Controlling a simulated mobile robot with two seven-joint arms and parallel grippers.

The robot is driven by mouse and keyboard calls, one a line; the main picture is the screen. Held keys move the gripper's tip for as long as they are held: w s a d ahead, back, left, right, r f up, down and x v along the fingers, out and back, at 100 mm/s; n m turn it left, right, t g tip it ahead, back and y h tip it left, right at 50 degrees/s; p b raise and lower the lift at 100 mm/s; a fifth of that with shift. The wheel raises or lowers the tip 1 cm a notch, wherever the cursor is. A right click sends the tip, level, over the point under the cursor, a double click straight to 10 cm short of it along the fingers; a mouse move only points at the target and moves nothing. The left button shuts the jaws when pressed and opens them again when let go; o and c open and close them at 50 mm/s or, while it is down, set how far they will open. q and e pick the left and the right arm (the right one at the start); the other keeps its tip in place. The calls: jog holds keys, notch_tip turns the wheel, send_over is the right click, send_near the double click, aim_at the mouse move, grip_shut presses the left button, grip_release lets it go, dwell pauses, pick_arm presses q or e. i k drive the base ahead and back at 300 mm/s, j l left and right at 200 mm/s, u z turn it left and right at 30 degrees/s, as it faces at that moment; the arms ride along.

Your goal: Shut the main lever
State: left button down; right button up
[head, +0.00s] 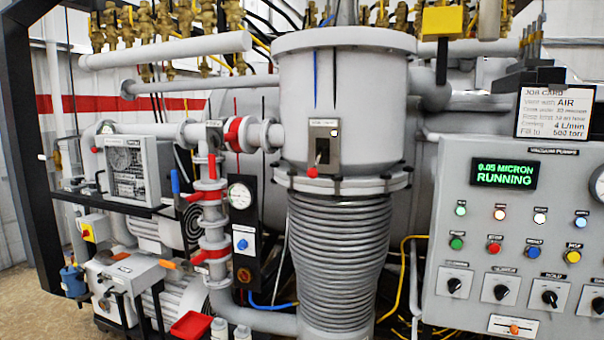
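A small lever with a red ball knob (312,172) is mounted on a dark plate (325,140) on the front of the grey cylinder. The lever points downward, with its knob at the plate's bottom edge. The plate carries a small label that I cannot read clearly, so I cannot confirm that this is the main lever. Other handles show on the pipework to its left: an upright red handle (212,166) and a blue handle (175,181). Neither of my grippers is in view.
A control panel (430,290) with a green "0.05 MICRON RUNNING" display (504,174), buttons and knobs stands at the right. A job card (555,112) sits above it. Pumps and a gauge box (133,170) crowd the left. A ribbed column (338,260) stands below the cylinder.

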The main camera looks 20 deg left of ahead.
aim_at(312, 172)
jog(key=i+j, duration=0.7)
jog(key=j, duration=0.2)
jog(key=i+j, duration=0.3)
jog(key=j, duration=0.2)
